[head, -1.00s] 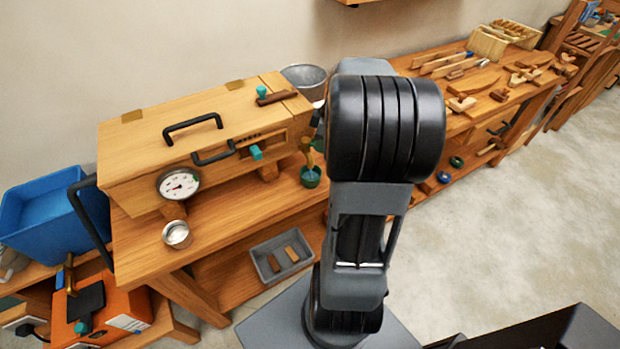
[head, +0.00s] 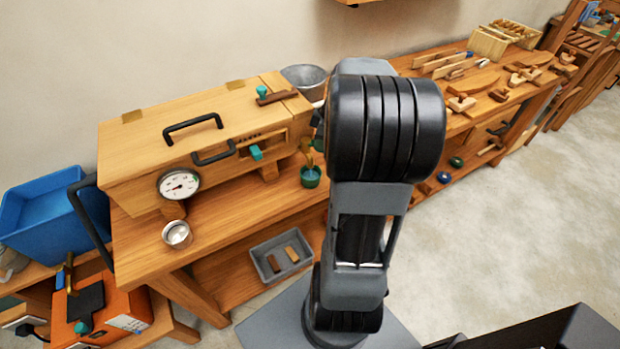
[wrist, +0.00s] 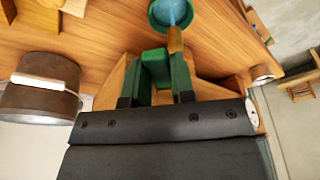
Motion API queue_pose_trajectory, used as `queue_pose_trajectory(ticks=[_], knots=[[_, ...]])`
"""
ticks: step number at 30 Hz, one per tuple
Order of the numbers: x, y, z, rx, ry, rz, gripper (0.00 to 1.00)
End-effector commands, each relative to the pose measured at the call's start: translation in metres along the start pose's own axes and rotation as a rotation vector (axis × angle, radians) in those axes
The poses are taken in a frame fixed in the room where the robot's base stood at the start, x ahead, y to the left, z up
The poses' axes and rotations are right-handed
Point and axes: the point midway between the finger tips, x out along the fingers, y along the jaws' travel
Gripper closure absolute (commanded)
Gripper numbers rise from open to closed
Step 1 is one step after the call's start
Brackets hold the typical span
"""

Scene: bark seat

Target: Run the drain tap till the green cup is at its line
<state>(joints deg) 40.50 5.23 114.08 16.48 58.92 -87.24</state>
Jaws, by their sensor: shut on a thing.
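The green cup (head: 310,179) stands upright on the bench below the brass drain tap (head: 306,152), at the right end of the wooden box. The cup also shows at the top of the wrist view (wrist: 158,22), cut by the frame, with blue water inside under the tap's spout (wrist: 175,42). Its line cannot be made out. My gripper (wrist: 157,62) is shut on what seems to be the tap's green handle (wrist: 154,58), just on the near side of the cup.
The wooden box (head: 150,142) carries a dial gauge (head: 179,184) and black handles. A small metal cup (head: 177,234) stands at its front and a metal bucket (head: 305,78) behind. A grey tray (head: 262,268) sits on the lower shelf.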

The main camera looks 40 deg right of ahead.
Motion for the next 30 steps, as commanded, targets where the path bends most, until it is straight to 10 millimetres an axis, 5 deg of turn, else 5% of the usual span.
queue_pose_trajectory(ticks=[16,30], knots=[[0.003,-0.003,0.002,0.04,-0.006,0.005,0.94],[0.004,-0.03,-0.014,0.65,-0.003,0.166,0.94]])
